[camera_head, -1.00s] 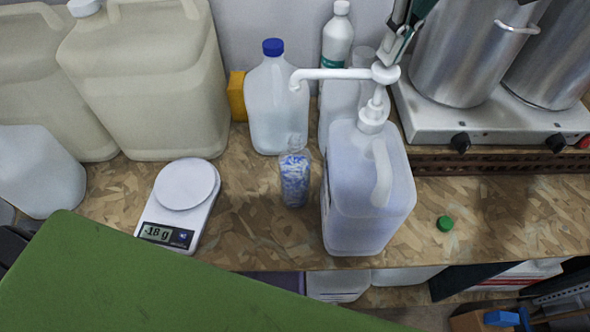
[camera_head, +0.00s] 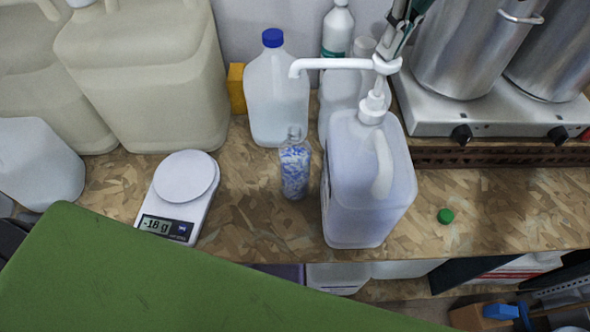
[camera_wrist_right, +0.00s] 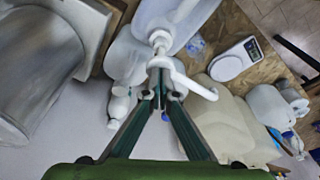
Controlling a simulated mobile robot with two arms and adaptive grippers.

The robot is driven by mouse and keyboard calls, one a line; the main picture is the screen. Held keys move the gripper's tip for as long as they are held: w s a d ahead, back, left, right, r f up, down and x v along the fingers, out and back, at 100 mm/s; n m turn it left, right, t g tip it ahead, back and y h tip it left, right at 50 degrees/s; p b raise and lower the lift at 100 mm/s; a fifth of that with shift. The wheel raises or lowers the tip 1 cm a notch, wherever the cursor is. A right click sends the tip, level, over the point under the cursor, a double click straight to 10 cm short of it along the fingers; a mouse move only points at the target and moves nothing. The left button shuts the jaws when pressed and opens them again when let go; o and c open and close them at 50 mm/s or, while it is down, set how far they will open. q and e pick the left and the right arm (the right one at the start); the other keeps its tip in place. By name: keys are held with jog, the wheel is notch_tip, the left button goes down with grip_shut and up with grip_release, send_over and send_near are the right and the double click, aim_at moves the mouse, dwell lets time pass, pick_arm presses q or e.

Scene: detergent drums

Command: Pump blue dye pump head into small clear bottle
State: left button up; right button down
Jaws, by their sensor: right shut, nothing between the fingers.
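A white pump head (camera_head: 387,63) with a long spout pointing left sits on a stem above a translucent jug (camera_head: 367,195) with bluish contents. The stem shows between head and collar. The small clear bottle (camera_head: 295,172), with a blue-and-white pattern, stands upright left of the jug. The spout tip is above it, near its mouth in the picture. My right gripper (camera_head: 394,46) is shut and empty, fingertips at the top of the pump head; I cannot tell whether they touch. In the wrist view the fingers (camera_wrist_right: 163,82) lie over the pump head. My left gripper is out of view.
A scale (camera_head: 180,195) reading -18 g stands left of the bottle. A blue-capped jug (camera_head: 277,100) and a white bottle (camera_head: 338,35) stand behind. A steel hotplate (camera_head: 490,112) with pots is at right. A green cap (camera_head: 445,216) lies on the bench (camera_head: 500,220).

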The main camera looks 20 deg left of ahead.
aim_at(387, 65)
jog(key=shift+f+b, duration=1.35)
jog(key=shift+f, duration=0.9)
jog(key=shift+r+p, duration=2.6)
jog(key=shift+r, duration=0.55)
jog(key=shift+f, duration=0.15)
jog(key=shift+f+b, duration=2.2)
jog(key=shift+f, duration=0.75)
jog(key=shift+r, duration=0.15)
jog(key=shift+r+p, duration=2.45)
jog(key=shift+r, duration=0.45)
jog(key=shift+r, duration=0.15)
